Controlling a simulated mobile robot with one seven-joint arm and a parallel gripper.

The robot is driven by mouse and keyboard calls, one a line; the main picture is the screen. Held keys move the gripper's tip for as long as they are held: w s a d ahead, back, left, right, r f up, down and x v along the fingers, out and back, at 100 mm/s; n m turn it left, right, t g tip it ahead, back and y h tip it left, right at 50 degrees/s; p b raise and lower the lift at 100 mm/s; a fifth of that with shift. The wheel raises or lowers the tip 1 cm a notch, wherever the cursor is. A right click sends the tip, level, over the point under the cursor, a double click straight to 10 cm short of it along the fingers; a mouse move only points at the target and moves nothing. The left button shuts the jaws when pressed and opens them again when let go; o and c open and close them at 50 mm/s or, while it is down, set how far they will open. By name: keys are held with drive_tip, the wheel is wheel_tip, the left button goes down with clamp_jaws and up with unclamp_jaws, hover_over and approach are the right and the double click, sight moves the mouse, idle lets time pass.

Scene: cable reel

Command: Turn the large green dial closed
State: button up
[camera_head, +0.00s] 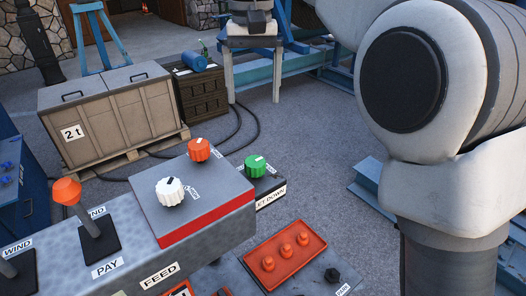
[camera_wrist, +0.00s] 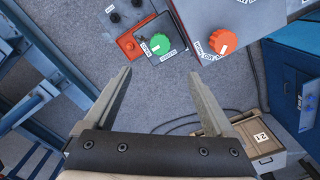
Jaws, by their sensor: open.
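The green dial (camera_head: 256,166) is a ribbed knob with a white pointer mark, on a low dark box at the console's far right corner. It also shows in the wrist view (camera_wrist: 160,46), at top centre, with labels on the plate around it. My gripper (camera_wrist: 167,82) shows in the wrist view with its two jaws wide apart and nothing between them. The green dial lies beyond the fingertips, apart from them. My gripper is out of sight in the head view. An orange dial (camera_head: 199,149) and a white dial (camera_head: 168,191) stand on the raised grey box left of the green one.
The console also carries a red-knobbed lever (camera_head: 66,191) and a red panel with orange buttons (camera_head: 285,254). A wooden crate (camera_head: 110,115) stands on a pallet behind. Blue steel beams (camera_wrist: 45,90) lie left in the wrist view. Grey floor between is mostly open, with a cable.

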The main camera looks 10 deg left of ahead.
sight(255, 161)
wheel_tip(255, 161, down, 17)
drive_tip(key=shift+f+b, duration=0.1)
drive_tip(key=shift+b, duration=0.85)
drive_tip(key=shift+c, duration=0.3)
drive_tip(key=c, duration=1.3)
